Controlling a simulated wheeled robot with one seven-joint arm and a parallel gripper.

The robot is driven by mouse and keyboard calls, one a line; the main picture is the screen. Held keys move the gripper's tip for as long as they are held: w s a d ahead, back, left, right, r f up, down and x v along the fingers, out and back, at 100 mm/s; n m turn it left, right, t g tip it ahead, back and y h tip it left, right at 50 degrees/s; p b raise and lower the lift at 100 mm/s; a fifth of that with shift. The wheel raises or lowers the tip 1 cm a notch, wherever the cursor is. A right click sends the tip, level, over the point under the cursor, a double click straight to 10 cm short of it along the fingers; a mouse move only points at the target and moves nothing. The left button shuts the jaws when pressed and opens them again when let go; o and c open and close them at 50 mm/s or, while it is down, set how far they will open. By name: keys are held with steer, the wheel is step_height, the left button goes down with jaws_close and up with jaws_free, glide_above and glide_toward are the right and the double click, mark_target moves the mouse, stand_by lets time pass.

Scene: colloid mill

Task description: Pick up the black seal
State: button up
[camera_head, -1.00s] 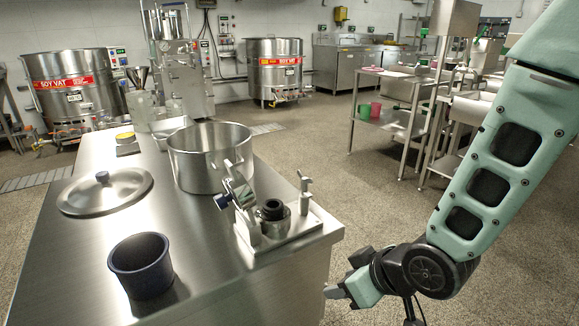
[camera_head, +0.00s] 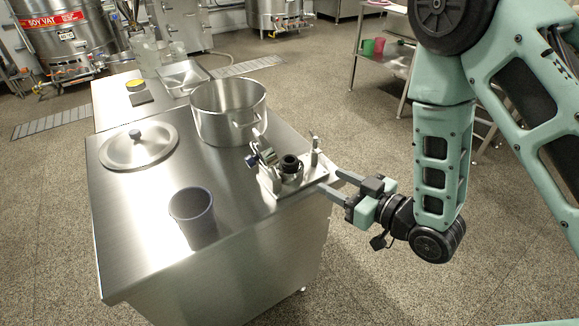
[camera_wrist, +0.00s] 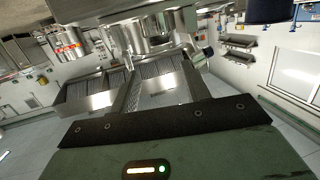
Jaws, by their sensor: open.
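The black seal (camera_head: 289,164) is a dark ring on top of a small metal housing, which stands on a flat base plate (camera_head: 309,182) near the right edge of the steel table. A metal clamp arm with a dark blue knob (camera_head: 252,160) stands just left of it. My gripper (camera_head: 334,181) is open and empty, right of the seal, with its two fingers pointing left toward the plate. The fingertips are close to the table's right edge; I cannot tell whether they are over it. I cannot make out the seal in the wrist view.
An upright metal post (camera_head: 314,152) stands between the seal and my gripper side. A large steel pot (camera_head: 228,112) is behind the clamp. A lid (camera_head: 139,146) and a dark blue cup (camera_head: 192,214) are on the steel table (camera_head: 140,245). The table's front left is bare.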

mark_target(296, 164)
steer(key=shift+w+a+f+b, duration=0.45)
steer(key=shift+w+a+b, duration=0.2)
steer(key=shift+b, duration=2.6)
steer(key=shift+b, duration=0.5)
steer(key=x, duration=0.2)
steer(key=b+x, duration=0.1)
steer(key=x, duration=0.4)
steer(key=shift+w+a+r, duration=0.1)
steer(key=shift+r, duration=0.15)
steer(key=shift+b+x, duration=0.35)
steer(key=shift+x, duration=2.35)
steer(key=shift+f, duration=0.2)
steer(key=c, duration=0.7)
